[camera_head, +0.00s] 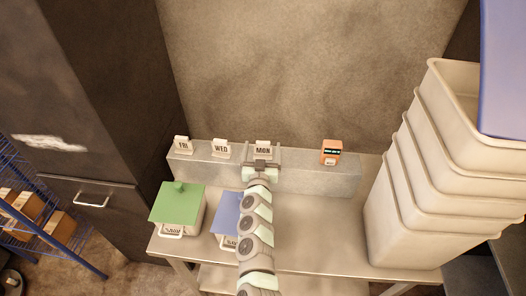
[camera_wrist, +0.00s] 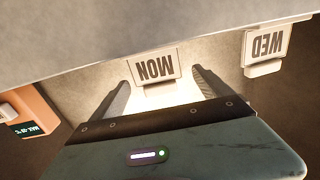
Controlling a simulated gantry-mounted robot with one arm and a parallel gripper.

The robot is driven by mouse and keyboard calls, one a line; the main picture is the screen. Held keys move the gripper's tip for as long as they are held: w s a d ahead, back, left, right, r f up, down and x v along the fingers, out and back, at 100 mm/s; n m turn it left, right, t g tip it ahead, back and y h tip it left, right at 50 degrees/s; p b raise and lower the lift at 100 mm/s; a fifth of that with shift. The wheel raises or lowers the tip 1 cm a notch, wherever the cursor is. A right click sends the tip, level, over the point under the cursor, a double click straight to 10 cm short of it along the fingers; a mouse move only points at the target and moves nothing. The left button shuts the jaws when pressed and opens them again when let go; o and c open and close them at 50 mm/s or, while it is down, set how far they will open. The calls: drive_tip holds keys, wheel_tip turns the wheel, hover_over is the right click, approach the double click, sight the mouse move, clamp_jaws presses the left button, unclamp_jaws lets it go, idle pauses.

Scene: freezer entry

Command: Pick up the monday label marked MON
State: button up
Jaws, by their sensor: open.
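The white MON label (camera_head: 263,149) stands on a grey ledge (camera_head: 300,178) at the back of the metal table. It also shows upside down in the wrist view (camera_wrist: 154,67), on a small base. My gripper (camera_head: 263,150) is at the label, with one finger on each side of it. In the wrist view my gripper (camera_wrist: 162,80) is open, and gaps show between the label and both fingers. The label stands between the fingertips without visible contact.
WED (camera_head: 221,148) and FRI (camera_head: 183,145) labels stand left on the ledge. An orange device (camera_head: 331,151) with a display stands right. Below are a green-lidded box (camera_head: 178,204) and a blue-lidded box (camera_head: 226,222), partly hidden by my arm. Stacked bins (camera_head: 400,215) fill the table's right.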

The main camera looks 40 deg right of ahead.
drive_tip(key=shift+b+x, duration=0.3)
drive_tip(key=shift+x, duration=2)
drive_tip(key=shift+s+r, duration=0.1)
drive_tip(key=shift+c, duration=0.2)
drive_tip(key=c, duration=1.4)
